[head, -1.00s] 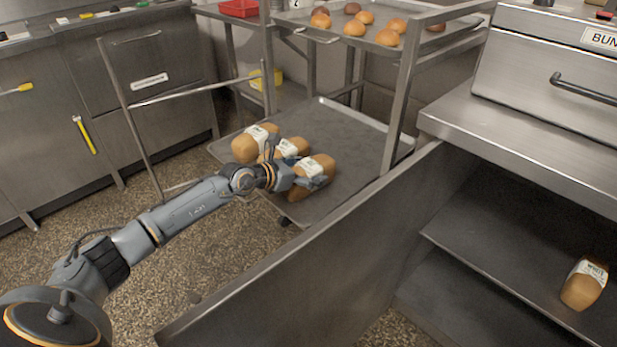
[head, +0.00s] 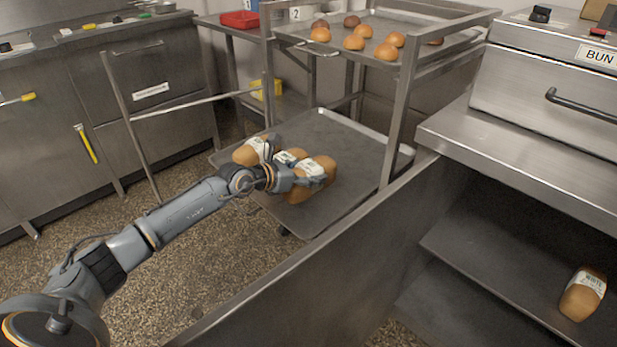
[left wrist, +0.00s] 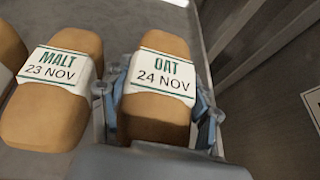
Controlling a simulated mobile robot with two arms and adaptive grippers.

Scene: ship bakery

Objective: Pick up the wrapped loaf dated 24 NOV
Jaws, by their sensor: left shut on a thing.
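The wrapped loaf labelled OAT 24 NOV (left wrist: 160,112) is a brown loaf with a white band. In the left wrist view it sits between the two fingers of my left gripper (left wrist: 158,95), which are shut on its sides. In the head view this loaf (head: 300,194) is the nearest of three on the lower rack tray (head: 345,190), with my left gripper (head: 295,170) over it. I cannot tell whether it is clear of the tray. The loaf labelled MALT 23 NOV (left wrist: 45,115) lies just left of it. My right gripper is not in view.
A third loaf (head: 246,154) lies beyond the malt loaf. Buns (head: 354,42) sit on the upper tray (head: 430,20) above. A rack post (head: 398,120) and a steel panel (head: 320,260) stand to the right. Another loaf (head: 582,296) lies on the right shelf.

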